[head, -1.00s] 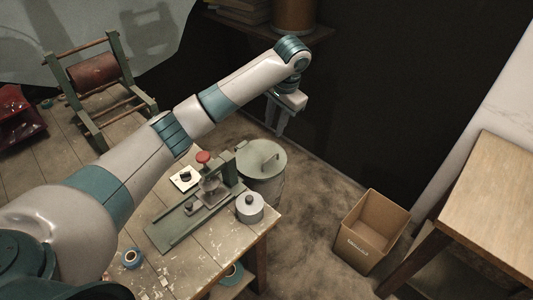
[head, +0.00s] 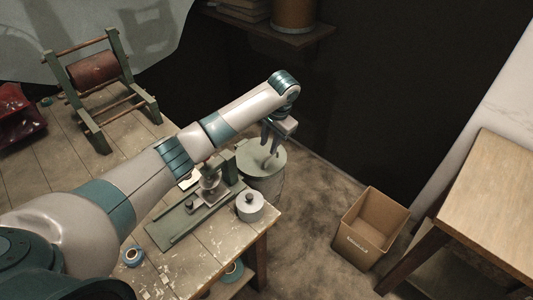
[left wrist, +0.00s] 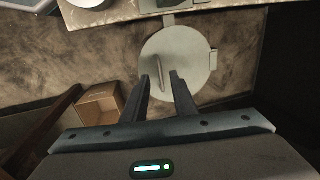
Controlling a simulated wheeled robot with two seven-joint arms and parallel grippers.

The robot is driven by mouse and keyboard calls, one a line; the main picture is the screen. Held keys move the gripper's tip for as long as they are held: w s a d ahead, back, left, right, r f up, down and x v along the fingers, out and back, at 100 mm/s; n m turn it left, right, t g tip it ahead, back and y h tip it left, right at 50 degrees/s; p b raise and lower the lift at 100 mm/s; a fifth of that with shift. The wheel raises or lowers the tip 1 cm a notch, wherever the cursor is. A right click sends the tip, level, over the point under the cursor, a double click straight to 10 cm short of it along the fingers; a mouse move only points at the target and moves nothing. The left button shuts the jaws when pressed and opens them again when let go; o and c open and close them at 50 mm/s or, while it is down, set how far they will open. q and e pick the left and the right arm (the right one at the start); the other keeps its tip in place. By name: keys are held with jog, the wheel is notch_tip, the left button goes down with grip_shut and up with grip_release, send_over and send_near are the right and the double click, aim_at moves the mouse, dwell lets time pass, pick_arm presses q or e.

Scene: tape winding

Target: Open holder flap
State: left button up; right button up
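A green metal fixture (head: 180,222) lies on the workbench, with a grey clamp-like part (head: 208,192) on it; it looks like the holder, but I cannot make out which part is its flap. My left arm covers part of its far side. My left gripper (head: 270,150) hangs over a round lidded grey-green bin (head: 264,184) just past the bench edge, to the right of the fixture. My right gripper is out of sight.
A green frame with a brown roller (head: 93,70) is at the far left. A cardboard box (head: 370,230) stands on the floor, left of a wooden table (head: 495,205). Floor between is clear.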

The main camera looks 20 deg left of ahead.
aim_at(265, 160)
pick_arm(q)
jog(key=f, duration=0.4)
jog(key=a+f+p, duration=0.1)
jog(key=f, duration=0.2)
jog(key=shift+w+a, duration=0.1)
jog(key=shift+w, duration=0.15)
grip_shut()
dwell(1.1)
